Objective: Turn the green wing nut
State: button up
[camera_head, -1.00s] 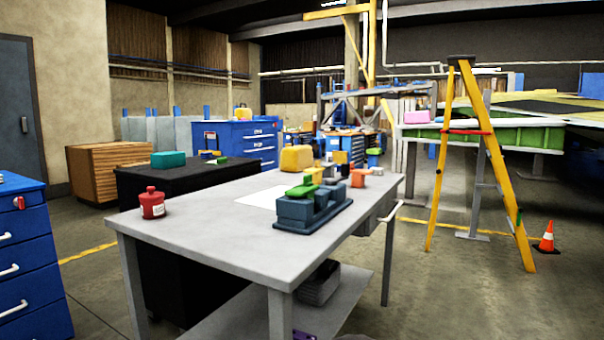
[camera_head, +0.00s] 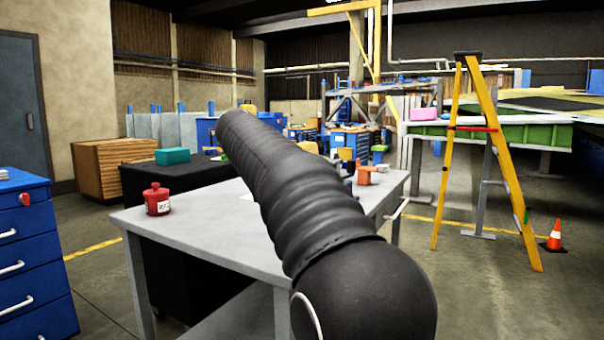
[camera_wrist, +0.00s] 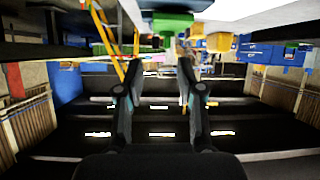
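In the wrist view, which looks upside down, a green piece (camera_wrist: 172,27) sits against a dark blue block (camera_wrist: 165,6). It looks like the green wing nut on its jig, but its shape is unclear there. My gripper (camera_wrist: 160,68) is open, its two dark fingers spread with nothing between them. The green piece appears beyond the fingertips, apart from them. In the head view my arm crosses the workbench (camera_head: 185,228) and hides the nut, most of the jig and my gripper.
A red pot (camera_head: 157,199) stands on the bench's left end. An orange item (camera_head: 365,175) stands near its far right edge. A yellow box (camera_wrist: 219,38) shows beside the green piece in the wrist view. A yellow stepladder (camera_head: 480,150) and a cone (camera_head: 555,236) stand right of the bench.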

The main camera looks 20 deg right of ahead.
jog(key=shift+m+h, duration=0.6)
jog(key=x, duration=0.5)
jog(key=w+r+p+x, duration=0.1)
jog(key=x, duration=0.4)
jog(key=w+r+p+x, duration=0.1)
jog(key=x, duration=0.4)
jog(key=shift+w+a+r, duration=0.1)
jog(key=shift+w+a, duration=0.05)
jog(key=shift+w, duration=0.25)
grip_shut()
